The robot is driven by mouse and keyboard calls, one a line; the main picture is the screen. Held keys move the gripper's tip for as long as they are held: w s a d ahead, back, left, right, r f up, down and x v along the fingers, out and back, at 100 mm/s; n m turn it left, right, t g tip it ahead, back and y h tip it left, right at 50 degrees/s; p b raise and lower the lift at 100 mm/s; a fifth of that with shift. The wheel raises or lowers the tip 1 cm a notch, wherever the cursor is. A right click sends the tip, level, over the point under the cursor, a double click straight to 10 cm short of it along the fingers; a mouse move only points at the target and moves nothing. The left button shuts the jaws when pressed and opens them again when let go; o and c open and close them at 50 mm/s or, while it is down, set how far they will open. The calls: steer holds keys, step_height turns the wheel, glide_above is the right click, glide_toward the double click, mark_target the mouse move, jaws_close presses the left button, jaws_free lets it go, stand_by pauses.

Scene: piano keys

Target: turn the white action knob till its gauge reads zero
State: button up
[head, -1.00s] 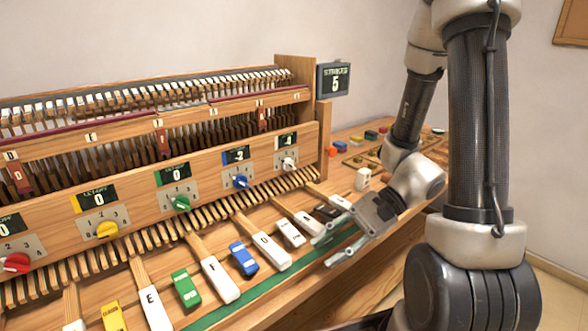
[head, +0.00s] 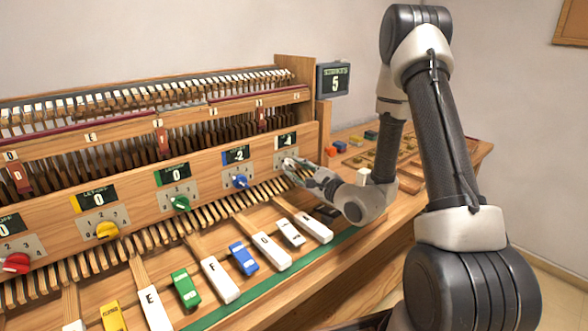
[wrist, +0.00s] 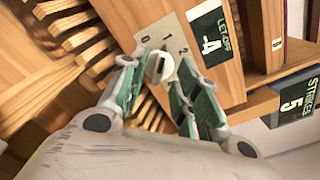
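The white knob (head: 287,161) is on the front panel at the right end of the knob row. My gripper (head: 290,168) is at the knob. In the wrist view its fingertips (wrist: 158,65) stand on either side of the knob, with a small gap seeming to show on each side. The gripper is open.
A blue knob (head: 240,182), a green knob (head: 180,203), a yellow knob (head: 107,230) and a red knob (head: 16,263) line the panel to the left. White keys such as G (head: 271,252) lie below. A strikes display (head: 334,79) reads 5.

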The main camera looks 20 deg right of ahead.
mark_target(289, 165)
steer(key=shift+x, duration=1.2)
steer(key=shift+c, duration=0.4)
jaws_close()
